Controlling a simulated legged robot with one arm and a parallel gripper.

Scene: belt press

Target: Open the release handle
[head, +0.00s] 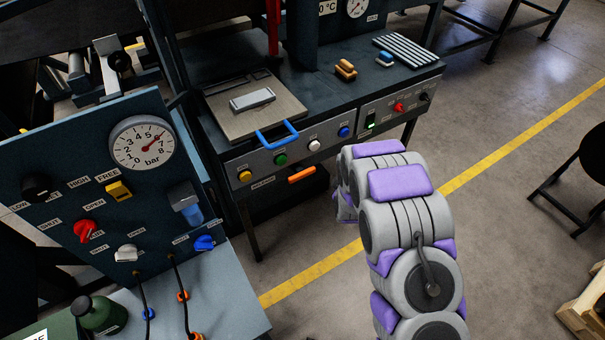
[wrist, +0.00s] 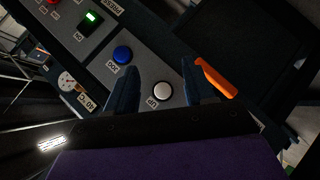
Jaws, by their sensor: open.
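The orange release handle (head: 301,174) is a short bar low on the front of the press, below the button panel, beside a small label. In the wrist view the orange handle (wrist: 215,77) lies just outside the right finger, not between the fingers. My gripper (wrist: 158,78) is open and empty, with its two dark fingers pointing at the panel. A white button (wrist: 163,91) shows between the fingers. In the head view my gripper is hidden behind my grey and purple arm, to the right of the handle.
The press panel carries yellow, green, white and blue buttons (head: 344,131). A blue loop handle (head: 277,135) sticks out above it from the plate. A gauge board (head: 100,180) stands at the left. The floor right of my arm is clear near a yellow line.

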